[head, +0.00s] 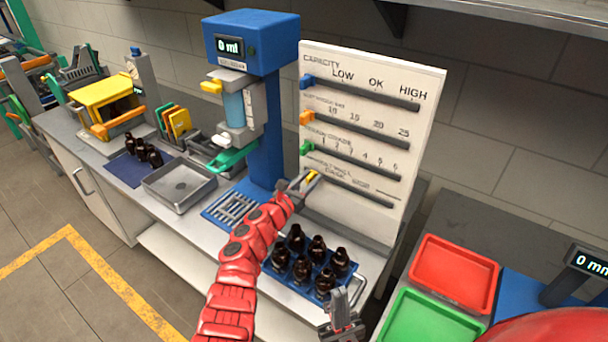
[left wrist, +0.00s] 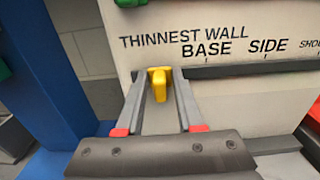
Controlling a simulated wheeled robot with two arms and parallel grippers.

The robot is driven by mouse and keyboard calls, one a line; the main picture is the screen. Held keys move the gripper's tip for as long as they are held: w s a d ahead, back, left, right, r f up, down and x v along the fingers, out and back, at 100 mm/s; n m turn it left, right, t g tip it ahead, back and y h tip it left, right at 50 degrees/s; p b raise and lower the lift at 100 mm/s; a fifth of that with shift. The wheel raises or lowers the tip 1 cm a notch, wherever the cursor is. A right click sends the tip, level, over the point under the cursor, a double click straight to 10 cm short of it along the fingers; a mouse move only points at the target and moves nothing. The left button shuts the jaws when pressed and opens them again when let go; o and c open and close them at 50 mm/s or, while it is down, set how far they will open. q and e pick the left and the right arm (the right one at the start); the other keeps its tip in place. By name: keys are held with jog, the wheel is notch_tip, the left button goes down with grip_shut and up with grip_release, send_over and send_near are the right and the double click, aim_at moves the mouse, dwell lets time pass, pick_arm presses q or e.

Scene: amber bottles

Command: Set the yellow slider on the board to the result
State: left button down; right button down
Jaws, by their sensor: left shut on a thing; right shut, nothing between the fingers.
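The white board (head: 425,110) stands upright with several slider rows. The yellow slider (head: 311,177) is at the left end of the lowest track, labelled THINNEST WALL with the marks BASE, SIDE and a partly cut-off third. In the left wrist view the yellow slider (left wrist: 159,84) is between the fingers of my left gripper (left wrist: 159,100), left of the BASE mark. My left gripper (head: 302,182) is shut on it. My right gripper (head: 343,315) is low in the head view, shut and empty, away from the board.
Blue (head: 306,82), orange (head: 306,118) and green (head: 306,147) sliders sit at the left of the upper tracks. A blue tester (head: 268,140) stands left of the board. Dark bottles (head: 302,268) fill a rack below it. Red (head: 455,270) and green (head: 430,322) trays lie right.

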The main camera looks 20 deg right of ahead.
aim_at(334, 180)
pick_arm(q)
jog(key=s+d, duration=0.2)
jog(key=s+d+p, duration=0.1)
jog(key=s, duration=0.2)
jog(key=shift+d+f, duration=0.15)
jog(key=shift+d, duration=0.25)
jog(key=c, duration=0.8)
grip_release()
jog(key=shift+w, duration=0.1)
jog(key=shift+c, duration=0.2)
jog(key=shift+a, duration=0.1)
jog(key=shift+s+a, duration=0.2)
jog(key=v, duration=1.6)
jog(key=shift+s+a+b, duration=0.25)
jog(key=shift+a+b, duration=0.05)
